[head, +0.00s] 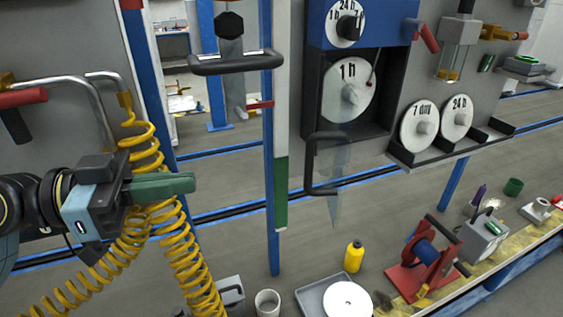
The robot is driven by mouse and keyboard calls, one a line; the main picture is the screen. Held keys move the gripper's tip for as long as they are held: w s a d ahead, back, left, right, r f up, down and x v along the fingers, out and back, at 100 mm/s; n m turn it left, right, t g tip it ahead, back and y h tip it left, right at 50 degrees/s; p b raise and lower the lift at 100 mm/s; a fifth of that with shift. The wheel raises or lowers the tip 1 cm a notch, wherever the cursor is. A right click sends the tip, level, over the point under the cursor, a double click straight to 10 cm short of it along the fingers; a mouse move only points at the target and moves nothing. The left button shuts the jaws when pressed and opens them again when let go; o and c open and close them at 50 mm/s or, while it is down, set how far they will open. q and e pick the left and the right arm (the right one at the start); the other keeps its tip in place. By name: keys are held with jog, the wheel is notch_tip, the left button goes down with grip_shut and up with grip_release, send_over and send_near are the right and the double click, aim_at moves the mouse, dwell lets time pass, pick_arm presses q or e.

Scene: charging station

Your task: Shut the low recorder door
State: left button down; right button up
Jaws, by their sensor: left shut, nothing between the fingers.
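The low recorder (391,92) is a dark box on the grey panel, below a blue recorder (385,22). Its white "1 h" chart disc (348,92) shows uncovered. A black C-shaped handle (311,165) and a clear pane (341,172) stick out at its lower left; this looks like the low recorder door standing open, though how far is hard to tell. My left gripper (190,183), with green fingers, is shut and empty. It is left of the door handle and apart from it, in front of a yellow coiled hose. My right gripper is out of view.
Yellow coiled hoses (186,255) hang around my left gripper. Another black handle (237,64) is at upper left of the recorder, beside a blue post (272,215). A shelf with "7 day" (420,125) and "24 h" (457,117) discs is at right. A cluttered bench lies below.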

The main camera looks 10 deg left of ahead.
pick_arm(q)
jog(key=r, duration=0.2)
jog(key=p, duration=0.5)
send_near(314, 135)
jog(key=w+d+f, duration=0.2)
jog(key=d+f, duration=0.2)
jog(key=shift+w+d+f+h, duration=0.15)
jog(key=shift+w+d+h, duration=0.2)
jog(key=shift+d, duration=0.35)
